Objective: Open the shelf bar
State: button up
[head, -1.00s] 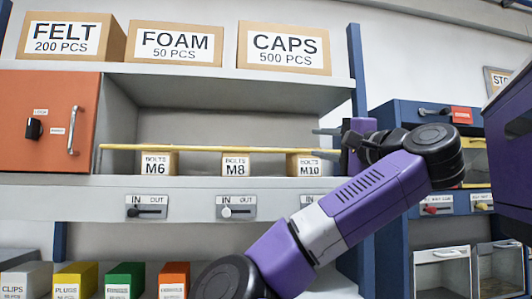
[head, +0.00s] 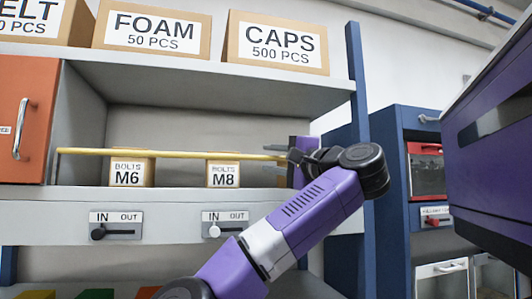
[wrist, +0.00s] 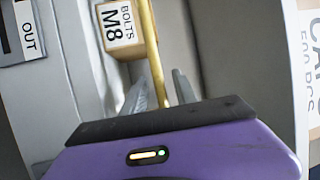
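The yellow shelf bar (head: 170,152) runs level across the front of the open shelf bay, before the bolt boxes. Its left end is by the orange cabinet; its right end is hidden at my gripper. My gripper (head: 281,157) is at the bar's right part. In the wrist view, my gripper (wrist: 161,90) has its two grey fingers apart, with the bar (wrist: 150,45) running between them. A gap shows on each side, so the fingers do not look closed on it.
Bolt boxes M6 (head: 131,172) and M8 (head: 222,174) stand behind the bar. IN/OUT sliders (head: 115,225) are on the shelf edge below. A blue post (head: 357,120) and blue cabinet (head: 395,180) stand right of my gripper. FOAM (head: 150,35) and CAPS (head: 276,45) boxes sit above.

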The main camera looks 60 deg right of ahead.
jog(key=shift+x, duration=1.1)
grip_shut()
dwell(0.7)
